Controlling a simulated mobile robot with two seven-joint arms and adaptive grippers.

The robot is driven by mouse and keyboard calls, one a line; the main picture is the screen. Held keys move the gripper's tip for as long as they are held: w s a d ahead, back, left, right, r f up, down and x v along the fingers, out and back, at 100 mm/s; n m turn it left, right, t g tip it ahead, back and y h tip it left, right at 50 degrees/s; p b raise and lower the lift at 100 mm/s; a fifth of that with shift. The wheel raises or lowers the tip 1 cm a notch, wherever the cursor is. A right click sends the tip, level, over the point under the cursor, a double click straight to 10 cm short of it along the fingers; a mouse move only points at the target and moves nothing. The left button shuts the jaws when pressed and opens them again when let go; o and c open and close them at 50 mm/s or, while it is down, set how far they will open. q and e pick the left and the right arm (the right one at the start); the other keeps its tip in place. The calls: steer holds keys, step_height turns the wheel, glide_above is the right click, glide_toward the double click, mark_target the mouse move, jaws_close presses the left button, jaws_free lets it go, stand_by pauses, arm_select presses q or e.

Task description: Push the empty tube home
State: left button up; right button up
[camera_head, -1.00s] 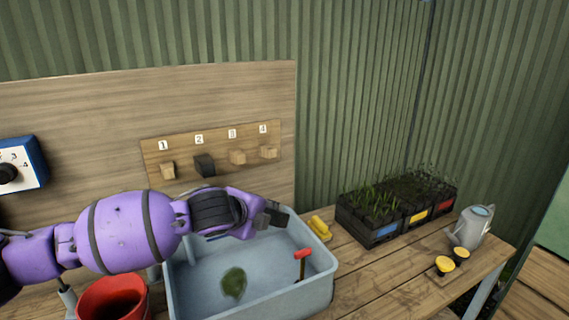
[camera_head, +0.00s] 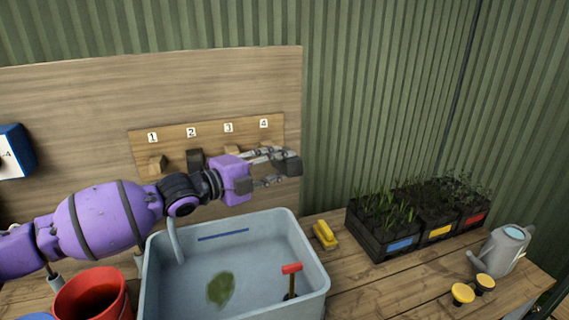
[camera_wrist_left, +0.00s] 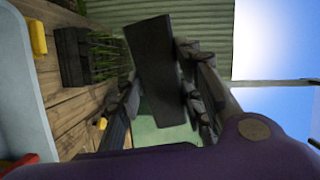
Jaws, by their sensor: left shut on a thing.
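Four-label wooden strip (camera_head: 145,150) on the back board carries a row of square blocks. The tan block under 1 (camera_head: 157,165) and the dark block under 2 (camera_head: 194,159) stick out. The tan block under 3 (camera_head: 232,150) is partly hidden behind my gripper, and the place under 4 is mostly covered. My left gripper (camera_head: 273,170) is in front of the strip's right end, above the basin. It is shut on a dark slab (camera_wrist_left: 158,70), which lies across the fingers in the left wrist view. I cannot tell which thing is the empty tube. My right gripper is out of view.
Below is a grey-blue basin (camera_head: 318,282) with a green patch and a red-topped handle (camera_head: 291,268). A yellow object (camera_head: 325,236) lies beside it. A red bucket (camera_head: 90,296), plant trays (camera_head: 385,243) and a watering can (camera_head: 503,250) stand around.

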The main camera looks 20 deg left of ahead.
mark_target(274, 164)
arm_select(q)
steer(key=shift+w+a+f+b, duration=0.3)
steer(key=shift+w+a+f, duration=0.05)
steer(key=shift+a, duration=0.05)
steer(key=shift+w+a+f, duration=0.1)
steer(key=shift+w+a, duration=0.2)
steer(key=shift+w+a+f+b, duration=0.35)
steer(key=shift+w+b, duration=0.2)
steer(key=shift+b, duration=0.15)
steer(key=shift+w+b, duration=0.3)
steer(key=shift+w+a+r+b, duration=0.25)
steer(key=shift+w+a+b, duration=0.15)
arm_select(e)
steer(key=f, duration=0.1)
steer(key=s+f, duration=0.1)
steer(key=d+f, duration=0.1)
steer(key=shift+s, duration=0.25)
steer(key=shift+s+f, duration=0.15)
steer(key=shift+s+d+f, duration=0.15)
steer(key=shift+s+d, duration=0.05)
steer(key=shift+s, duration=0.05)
